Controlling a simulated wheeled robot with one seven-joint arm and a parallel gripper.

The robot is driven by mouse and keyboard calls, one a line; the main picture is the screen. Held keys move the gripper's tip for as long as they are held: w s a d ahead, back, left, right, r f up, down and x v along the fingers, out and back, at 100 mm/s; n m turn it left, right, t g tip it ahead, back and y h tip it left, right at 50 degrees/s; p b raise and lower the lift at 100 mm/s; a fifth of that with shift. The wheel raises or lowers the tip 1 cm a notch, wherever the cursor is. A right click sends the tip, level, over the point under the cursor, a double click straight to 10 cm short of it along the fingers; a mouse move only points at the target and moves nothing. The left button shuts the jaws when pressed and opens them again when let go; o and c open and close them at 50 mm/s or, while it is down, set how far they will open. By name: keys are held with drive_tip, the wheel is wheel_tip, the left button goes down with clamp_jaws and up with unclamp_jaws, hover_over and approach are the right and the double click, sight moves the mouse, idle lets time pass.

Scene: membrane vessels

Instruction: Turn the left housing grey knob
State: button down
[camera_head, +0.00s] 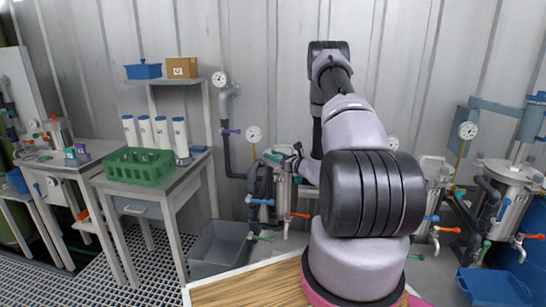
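The left housing (281,189) is a steel vessel against the corrugated wall, just left of my arm. The grey knob is too small or too hidden to make out. A dark shape that seems to be my gripper (293,161) is at the top of this housing. Its fingers are too small to tell whether they are open, or whether they touch anything. My arm covers the housing's right side.
More steel vessels (509,187) stand at the right. A blue crate (494,288) and a grey bin (217,247) are on the floor. A table (186,179) with a green basket (139,167) stands left. A wooden surface (250,289) lies in front. A pressure gauge (254,134) is above the left housing.

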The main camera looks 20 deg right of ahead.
drive_tip(key=shift+n+g+y, duration=0.5)
drive_tip(key=shift+n+y, duration=0.2)
drive_tip(key=shift+y, duration=0.3)
drive_tip(key=shift+s+a+n+g+y, duration=0.2)
drive_tip(key=shift+a+n+g+y, duration=0.1)
drive_tip(key=shift+n+g+y, duration=0.6)
drive_tip(key=shift+s+a+n+g+y, duration=0.2)
drive_tip(key=shift+n+g+y, duration=0.45)
drive_tip(key=shift+y, duration=0.45)
drive_tip(key=shift+c, duration=2.2)
unclamp_jaws()
drive_tip(key=v, duration=0.7)
drive_tip(key=shift+d, duration=0.2)
drive_tip(key=shift+s, duration=0.1)
